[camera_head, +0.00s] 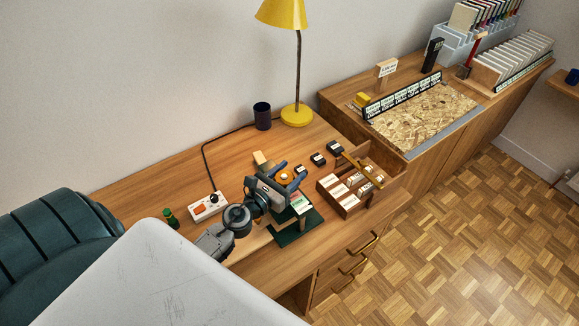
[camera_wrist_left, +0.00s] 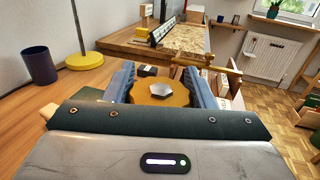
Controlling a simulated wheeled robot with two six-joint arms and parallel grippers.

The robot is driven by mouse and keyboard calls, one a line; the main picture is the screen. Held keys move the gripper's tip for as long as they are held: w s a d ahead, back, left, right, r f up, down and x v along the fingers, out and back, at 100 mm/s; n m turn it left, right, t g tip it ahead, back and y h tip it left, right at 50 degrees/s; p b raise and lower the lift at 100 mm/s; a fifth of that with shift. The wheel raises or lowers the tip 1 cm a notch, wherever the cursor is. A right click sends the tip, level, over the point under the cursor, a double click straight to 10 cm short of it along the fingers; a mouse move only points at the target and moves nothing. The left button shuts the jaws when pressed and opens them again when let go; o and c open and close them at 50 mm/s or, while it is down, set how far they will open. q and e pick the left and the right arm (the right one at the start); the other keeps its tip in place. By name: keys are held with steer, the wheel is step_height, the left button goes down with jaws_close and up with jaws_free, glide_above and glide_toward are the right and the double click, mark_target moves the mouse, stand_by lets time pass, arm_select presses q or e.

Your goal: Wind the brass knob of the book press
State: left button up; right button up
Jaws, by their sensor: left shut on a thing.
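The round brass knob (camera_head: 285,176) of the book press shows between the blue fingers of my left gripper (camera_head: 288,170). In the left wrist view the brass knob (camera_wrist_left: 178,98) has a pale hexagonal piece at its middle. The left gripper (camera_wrist_left: 160,90) is shut on the knob there, with one finger at each side. The dark green base (camera_head: 287,237) of the book press lies on the wooden desk; my gripper and wrist hide much of the press above it. My right gripper is in neither view.
A wooden tray (camera_head: 350,213) of cards stands right of the press, and several small black blocks (camera_head: 318,158) lie behind. A white switch box (camera_head: 205,209) and a green bottle (camera_head: 170,217) stand to the left. A yellow lamp (camera_head: 297,114) and a dark cup (camera_head: 262,116) are farther back.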

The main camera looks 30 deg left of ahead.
arm_select(q)
steer(key=shift+a+n+y+p, duration=0.15)
steer(key=shift+n+y+p, duration=0.45)
steer(key=shift+y, duration=0.5)
steer(key=shift+n+y, duration=0.3)
steer(key=o, duration=1)
steer(key=shift+s+b, duration=2.4)
steer(key=shift+s, duration=3)
steer(key=shift+c, duration=0.2)
